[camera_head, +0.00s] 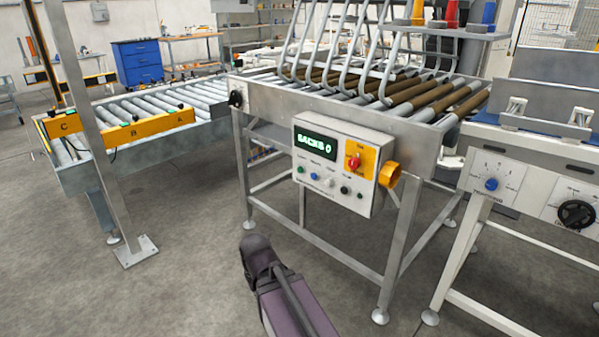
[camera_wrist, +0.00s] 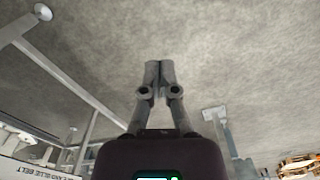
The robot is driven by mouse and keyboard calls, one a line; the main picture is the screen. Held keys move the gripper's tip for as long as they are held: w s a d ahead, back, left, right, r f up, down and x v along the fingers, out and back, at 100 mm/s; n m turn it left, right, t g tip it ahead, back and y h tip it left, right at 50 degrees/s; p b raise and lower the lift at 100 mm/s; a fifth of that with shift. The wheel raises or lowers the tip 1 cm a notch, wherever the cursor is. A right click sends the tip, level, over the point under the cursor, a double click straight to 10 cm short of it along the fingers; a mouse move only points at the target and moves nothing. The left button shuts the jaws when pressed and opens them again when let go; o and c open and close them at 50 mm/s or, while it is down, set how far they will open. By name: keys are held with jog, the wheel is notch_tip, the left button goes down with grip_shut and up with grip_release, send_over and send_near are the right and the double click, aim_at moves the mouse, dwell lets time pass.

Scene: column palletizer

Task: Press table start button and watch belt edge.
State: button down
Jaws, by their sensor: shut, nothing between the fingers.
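A grey control panel (camera_head: 335,163) hangs on the front of the roller table (camera_head: 290,100). Its green display (camera_head: 317,147) reads "SACKS 0". Below it is a row of small buttons: a green button (camera_head: 300,169) at the left, then blue, white and darker ones. Their labels are too small to read surely. A red knob (camera_head: 353,161) sits on a yellow plate. My gripper (camera_wrist: 158,66) shows in the wrist view with its two fingers together, empty, above the grey floor, apart from the panel. In the head view my arm is low in front of the table; the fingertips are not clear.
A white machine (camera_head: 490,185) with knobs stands at the right. A lower roller conveyor (camera_head: 150,110) with a yellow bar marked C, B, A (camera_head: 130,130) is at the left. A steel post (camera_head: 100,140) stands before it. The floor in front is clear.

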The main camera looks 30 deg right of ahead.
aim_at(300, 170)
jog(key=w+d+m+t+y+b, duration=0.3)
jog(key=w+t+b, duration=0.65)
jog(key=w, duration=1.85)
jog(key=w+d+r+m+t+h+b, duration=0.2)
jog(key=w+d+r+m+t+h, duration=0.2)
jog(key=d, duration=0.5)
jog(key=w+d+r+m+t+h+b, duration=0.3)
jog(key=w+d+r+m+t+h, duration=0.1)
jog(key=w+d+m+h, duration=0.3)
jog(key=shift+d+r+m+t+h, duration=0.15)
jog(key=shift+d+m+t+h, duration=0.35)
jog(key=shift+d+m, duration=0.9)
jog(key=shift+w+d, duration=0.15)
jog(key=w+d, duration=0.3)
jog(key=d, duration=0.5)
